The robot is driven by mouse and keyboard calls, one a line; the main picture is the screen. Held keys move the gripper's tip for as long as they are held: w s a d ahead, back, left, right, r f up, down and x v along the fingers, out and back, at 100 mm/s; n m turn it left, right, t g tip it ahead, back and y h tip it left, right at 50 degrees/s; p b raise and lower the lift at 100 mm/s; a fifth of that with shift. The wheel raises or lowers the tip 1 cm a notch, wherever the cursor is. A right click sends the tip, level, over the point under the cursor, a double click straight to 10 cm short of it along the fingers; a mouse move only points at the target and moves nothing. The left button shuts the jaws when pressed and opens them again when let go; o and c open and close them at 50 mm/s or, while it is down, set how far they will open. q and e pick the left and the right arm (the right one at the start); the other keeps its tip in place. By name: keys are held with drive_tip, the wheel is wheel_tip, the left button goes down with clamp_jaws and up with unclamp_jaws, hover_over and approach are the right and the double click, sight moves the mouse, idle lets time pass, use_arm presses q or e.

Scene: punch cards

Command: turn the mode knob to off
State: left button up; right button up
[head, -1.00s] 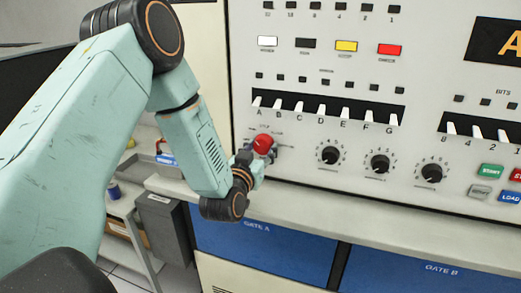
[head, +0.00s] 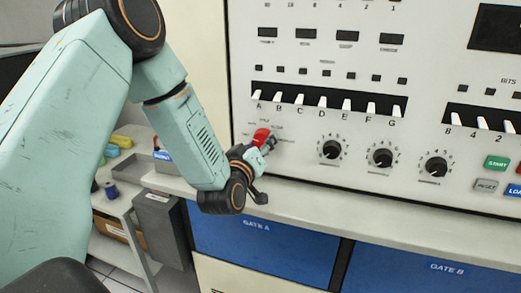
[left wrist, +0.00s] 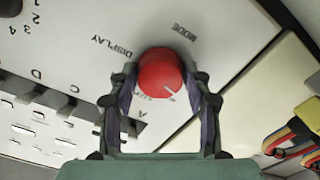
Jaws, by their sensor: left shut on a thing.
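The red mode knob (head: 262,137) is on the light front panel, below and left of the lettered switches. My left gripper (head: 267,147) is at the panel, shut on this knob. In the left wrist view the round red knob (left wrist: 160,74) sits between the two fingers of the left gripper (left wrist: 161,82), with a small white pointer line on it. The word MODE shows beside it. The small position labels are partly covered, and I cannot read which one the pointer faces. My right gripper is not in view.
A row of white switches (head: 323,103) is above and right of the knob. Black dials (head: 332,149) stand to its right. Push buttons, including green START (head: 497,163), are at far right. A ledge (head: 330,197) runs below the panel. The indicator lamps (head: 347,36) and display (head: 497,27) are dark.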

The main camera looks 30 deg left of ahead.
use_arm(q)
drive_tip(key=shift+n+b, duration=0.7)
drive_tip(key=shift+n, duration=0.6)
drive_tip(key=o, duration=1.1)
drive_tip(key=shift+o, duration=0.2)
drive_tip(key=v, duration=0.7)
drive_tip(key=shift+s, duration=0.2)
drive_tip(key=shift+s+d, duration=0.1)
